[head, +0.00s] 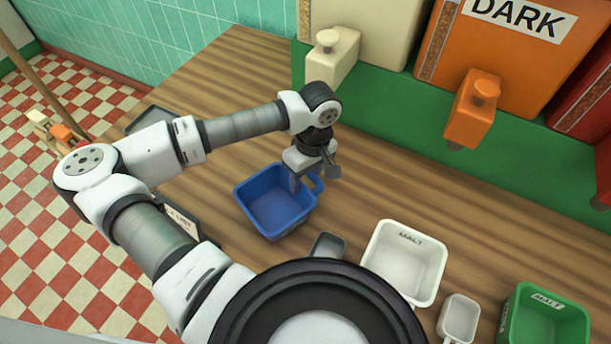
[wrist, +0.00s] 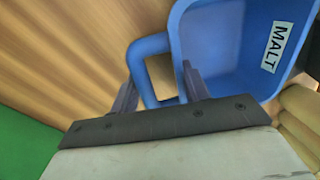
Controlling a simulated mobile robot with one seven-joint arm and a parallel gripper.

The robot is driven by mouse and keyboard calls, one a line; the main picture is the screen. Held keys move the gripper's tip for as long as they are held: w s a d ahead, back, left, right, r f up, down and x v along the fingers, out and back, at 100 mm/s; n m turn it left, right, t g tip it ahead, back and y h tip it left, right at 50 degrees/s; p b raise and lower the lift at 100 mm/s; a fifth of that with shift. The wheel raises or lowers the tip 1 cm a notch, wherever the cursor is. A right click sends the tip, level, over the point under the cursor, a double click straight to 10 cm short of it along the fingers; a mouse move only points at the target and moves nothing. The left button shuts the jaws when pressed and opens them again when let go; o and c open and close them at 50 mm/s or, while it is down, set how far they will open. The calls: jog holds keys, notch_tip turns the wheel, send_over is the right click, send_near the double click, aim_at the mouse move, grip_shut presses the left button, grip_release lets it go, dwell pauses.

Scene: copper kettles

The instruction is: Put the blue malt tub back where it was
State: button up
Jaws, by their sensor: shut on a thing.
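The blue malt tub (head: 262,213) is at the middle of the wooden counter in the head view, its open top facing up. In the wrist view the tub (wrist: 215,45) fills the upper right, with a white MALT label (wrist: 277,47) on its inner wall. My gripper (head: 316,172) is at the tub's right side, on its loop handle. In the wrist view my gripper's two fingers (wrist: 160,95) stand on either side of part of the handle (wrist: 140,62). I cannot tell whether the tub touches the counter. The tub looks empty.
A white malt tub (head: 405,262), a small grey scoop (head: 328,246), a small white scoop (head: 459,318) and a green malt tub (head: 543,320) stand at the front right. Cream (head: 375,30) and orange (head: 520,55) dispensers with spouts stand behind. Counter right of my gripper is clear.

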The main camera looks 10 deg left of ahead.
jog(key=o, duration=1.4)
jog(key=shift+r, duration=0.1)
jog(key=shift+r+p, duration=0.2)
jog(key=shift+p, duration=0.3)
jog(key=shift+w+r+b, duration=0.15)
jog(key=shift+r+b, duration=0.2)
jog(key=r, duration=0.3)
jog(key=d+r+b, duration=0.1)
jog(key=r, duration=0.3)
jog(key=w+r+b, duration=0.1)
jog(key=r, duration=0.3)
jog(key=shift+d, duration=0.15)
